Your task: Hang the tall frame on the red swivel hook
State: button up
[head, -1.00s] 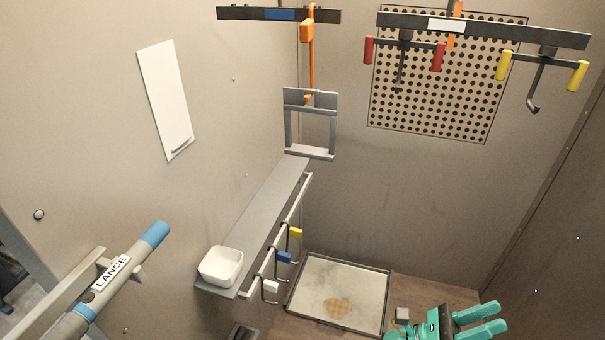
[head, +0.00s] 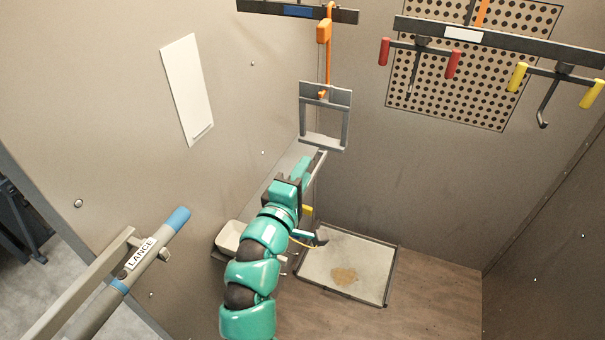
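The tall frame (head: 345,126) is a grey rectangular frame with a wide top plate and an open middle. It hangs upright from an orange hanger (head: 324,45) near the back corner. The red swivel hook (head: 421,62) hangs from the dark bar at upper right, with two red handles and a dark hook tip in front of the perforated panel; nothing hangs on it. My teal gripper (head: 313,165) is over the far end of the shelf, just below the frame in the picture, and appears apart from it. Its fingers overlap, so their opening cannot be judged.
A yellow-handled hook (head: 548,100) hangs right of the red one. My arm covers much of the shelf; a white bin (head: 229,237) shows at its near end. A tray (head: 376,277) lies on the floor. A lance (head: 145,254) is at lower left. The right-hand floor is clear.

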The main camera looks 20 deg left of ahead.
aim_at(320, 146)
jog(key=w+p, duration=0.2)
jog(key=w, duration=0.1)
jog(key=w+p, duration=0.1)
jog(key=w, duration=0.1)
jog(key=shift+w+d+r+p, duration=0.2)
jog(key=shift+r+p, duration=0.05)
jog(key=shift+p, duration=0.1)
jog(key=w+b, duration=0.1)
jog(key=w, duration=0.1)
jog(key=w+b, duration=0.1)
jog(key=b, duration=0.1)
jog(key=w+b, duration=0.2)
jog(key=shift+w+d+f, duration=0.15)
jog(key=shift+w+f, duration=0.2)
jog(key=shift+w+r+b, duration=0.3)
jog(key=shift+w+b, duration=0.05)
jog(key=shift+b, duration=0.05)
jog(key=c, duration=0.6)
grip_shut()
